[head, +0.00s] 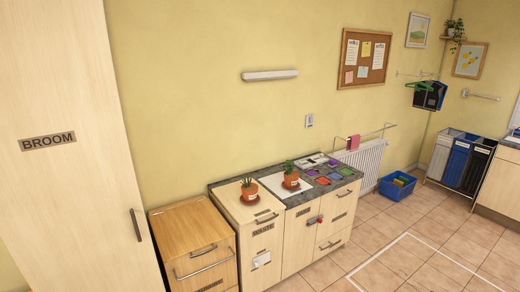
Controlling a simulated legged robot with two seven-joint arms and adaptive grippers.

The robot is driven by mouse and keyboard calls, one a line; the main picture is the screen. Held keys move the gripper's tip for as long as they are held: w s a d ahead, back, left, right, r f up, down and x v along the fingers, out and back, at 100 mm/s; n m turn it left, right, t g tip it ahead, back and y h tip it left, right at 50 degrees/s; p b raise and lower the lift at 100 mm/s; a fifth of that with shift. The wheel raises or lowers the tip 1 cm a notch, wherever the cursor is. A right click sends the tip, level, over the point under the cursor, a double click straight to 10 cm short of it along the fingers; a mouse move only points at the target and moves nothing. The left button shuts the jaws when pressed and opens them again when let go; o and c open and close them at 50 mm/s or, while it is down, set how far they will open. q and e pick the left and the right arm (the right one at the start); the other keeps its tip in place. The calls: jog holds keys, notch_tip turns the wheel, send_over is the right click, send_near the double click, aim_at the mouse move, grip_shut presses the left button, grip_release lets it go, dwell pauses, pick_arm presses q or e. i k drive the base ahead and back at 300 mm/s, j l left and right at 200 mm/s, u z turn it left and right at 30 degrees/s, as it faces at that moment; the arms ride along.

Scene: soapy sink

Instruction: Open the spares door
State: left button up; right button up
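No label that I can read for certain says spares. A low wooden counter unit (245,222) stands against the wall, with several pale door and drawer fronts. One front on its left carries a small dark label (263,230) and a handle, and the middle door (296,250) carries another label; both are too small to read surely. A red and dark object (315,221) sits at the edge of the middle door. All these fronts look shut. Neither of my grippers shows in the head view.
A tall cabinet labelled BROOM (47,141) fills the left side, with its door shut. A lower wooden drawer unit (192,226) stands beside it. Two potted plants stand on the counter. A blue crate (397,186) lies on the floor; the tiles (400,240) in front are clear.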

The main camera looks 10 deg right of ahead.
aim_at(334, 244)
jog(key=i+l+z, duration=0.1)
jog(key=i+z, duration=0.3)
jog(key=i, duration=0.15)
jog(key=i+j+z, duration=0.1)
jog(key=i+z, duration=0.3)
jog(key=i, duration=0.15)
jog(key=i+j+z, duration=0.25)
jog(key=i+z, duration=0.15)
jog(key=i, duration=0.15)
